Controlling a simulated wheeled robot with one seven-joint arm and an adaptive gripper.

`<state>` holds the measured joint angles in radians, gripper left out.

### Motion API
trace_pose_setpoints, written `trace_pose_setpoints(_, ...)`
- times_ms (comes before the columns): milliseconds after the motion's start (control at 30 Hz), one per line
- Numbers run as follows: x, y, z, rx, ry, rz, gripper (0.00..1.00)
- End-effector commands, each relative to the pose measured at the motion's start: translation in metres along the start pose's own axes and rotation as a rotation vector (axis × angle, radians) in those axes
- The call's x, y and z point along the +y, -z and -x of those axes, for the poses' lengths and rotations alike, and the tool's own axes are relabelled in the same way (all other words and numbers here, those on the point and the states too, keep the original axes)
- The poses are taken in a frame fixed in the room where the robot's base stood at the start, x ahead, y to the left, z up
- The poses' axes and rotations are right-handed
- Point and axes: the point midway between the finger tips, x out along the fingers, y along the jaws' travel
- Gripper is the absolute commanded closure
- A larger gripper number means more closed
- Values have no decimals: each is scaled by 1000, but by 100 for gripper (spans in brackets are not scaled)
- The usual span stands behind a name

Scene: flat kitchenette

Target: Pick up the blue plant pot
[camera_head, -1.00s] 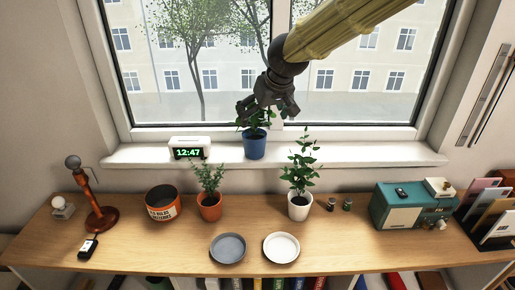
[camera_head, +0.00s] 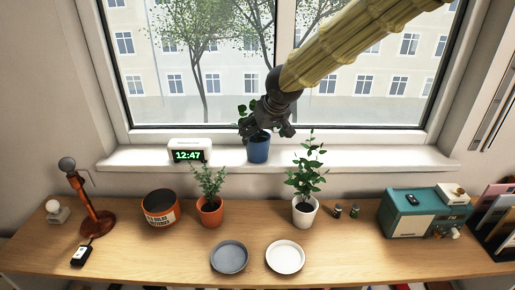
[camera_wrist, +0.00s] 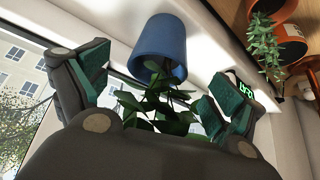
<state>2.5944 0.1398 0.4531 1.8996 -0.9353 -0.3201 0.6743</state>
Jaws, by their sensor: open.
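The blue plant pot (camera_head: 258,151) stands upright on the white windowsill, with a green plant in it. My gripper (camera_head: 266,131) is above and around the plant, and it hides part of the leaves and the pot's top in the head view. In the wrist view the blue pot (camera_wrist: 160,45) shows beyond the fingertips, with its leaves between the fingers. The gripper (camera_wrist: 158,88) is open, with one dark green-padded finger on each side of the plant. The fingers do not appear closed on the pot; whether they touch leaves I cannot tell.
A digital clock (camera_head: 188,151) stands left of the pot on the windowsill (camera_head: 370,157). Below, the wooden shelf holds an orange-potted plant (camera_head: 210,211), a white-potted plant (camera_head: 304,211), an orange tin (camera_head: 160,208), a lamp (camera_head: 95,220) and a teal radio (camera_head: 415,213). The window glass is close behind.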

Motion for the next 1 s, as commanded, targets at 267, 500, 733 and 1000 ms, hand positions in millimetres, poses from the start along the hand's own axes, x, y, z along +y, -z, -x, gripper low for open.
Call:
trace_pose_setpoints(267,0,2,-25,-2,1,2,6)
trace_pose_setpoints(500,0,2,-47,1,1,2,6)
trace_pose_setpoints(733,0,2,-50,1,2,2,6)
trace_pose_setpoints(1000,0,2,-50,1,1,2,40)
